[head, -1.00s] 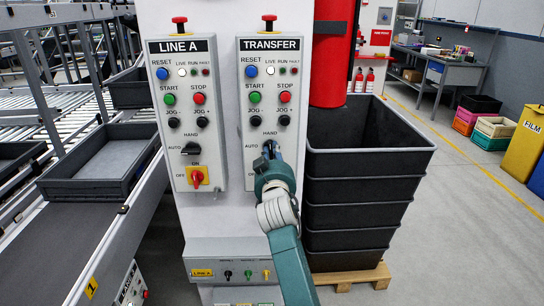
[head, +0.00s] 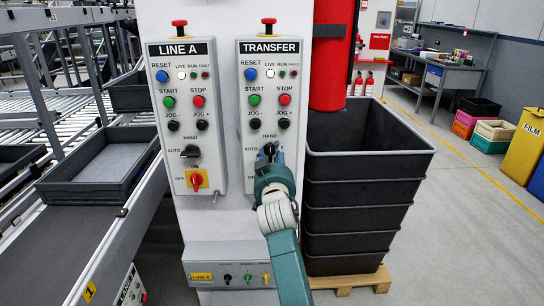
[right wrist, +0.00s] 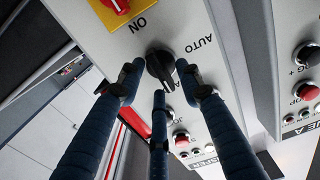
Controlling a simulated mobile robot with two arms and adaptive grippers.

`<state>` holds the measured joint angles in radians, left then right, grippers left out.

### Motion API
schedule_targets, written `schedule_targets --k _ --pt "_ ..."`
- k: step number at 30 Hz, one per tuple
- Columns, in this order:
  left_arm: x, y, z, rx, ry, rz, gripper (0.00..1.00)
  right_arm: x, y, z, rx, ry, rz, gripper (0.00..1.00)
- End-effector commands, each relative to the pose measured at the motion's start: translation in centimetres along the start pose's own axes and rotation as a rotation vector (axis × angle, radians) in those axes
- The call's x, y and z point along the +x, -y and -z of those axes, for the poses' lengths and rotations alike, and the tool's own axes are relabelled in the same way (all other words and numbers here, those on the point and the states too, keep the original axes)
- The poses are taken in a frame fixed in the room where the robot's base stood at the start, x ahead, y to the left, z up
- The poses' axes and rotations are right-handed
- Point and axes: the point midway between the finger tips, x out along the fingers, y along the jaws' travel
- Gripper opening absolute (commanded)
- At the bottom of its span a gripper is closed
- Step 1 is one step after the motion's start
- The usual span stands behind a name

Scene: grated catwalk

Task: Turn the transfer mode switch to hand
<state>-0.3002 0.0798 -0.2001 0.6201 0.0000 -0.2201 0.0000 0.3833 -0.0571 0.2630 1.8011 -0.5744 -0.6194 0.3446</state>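The transfer mode switch is a black knob on the TRANSFER panel (head: 285,80), between the HAND label above and AUTO at its left. In the right wrist view, where the panel is upside down, the knob (right wrist: 160,65) points roughly toward the HAND side, away from AUTO. My right gripper (head: 269,156) is at the knob and hides much of it in the head view. Its three blue fingers (right wrist: 159,78) are spread around the knob, very close; I cannot tell whether any touches. The HAND label is mostly behind a finger there. My left gripper is not visible.
The LINE A panel (head: 182,110) at the left has a similar knob (head: 190,151) pointing to AUTO. Stacked dark crates (head: 365,215) stand close on the right, below a red cylinder (head: 332,60). A conveyor with a grey tray (head: 60,199) is at the left.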

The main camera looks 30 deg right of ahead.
Motion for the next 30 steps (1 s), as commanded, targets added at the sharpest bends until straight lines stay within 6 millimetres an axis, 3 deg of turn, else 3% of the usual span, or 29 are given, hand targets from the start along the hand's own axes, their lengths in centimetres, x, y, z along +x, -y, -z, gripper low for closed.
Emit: schedule_targets --k 5,18,30 --pt "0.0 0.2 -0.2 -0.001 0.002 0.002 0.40 -0.5 0.0 0.0 -0.001 0.000 0.000 0.35" --pt "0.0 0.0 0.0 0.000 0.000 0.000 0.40 -6.8 0.1 -0.1 0.000 0.002 0.000 0.35" --pt "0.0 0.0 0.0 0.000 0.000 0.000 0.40 -7.5 0.0 0.0 -0.001 0.000 0.000 0.35"
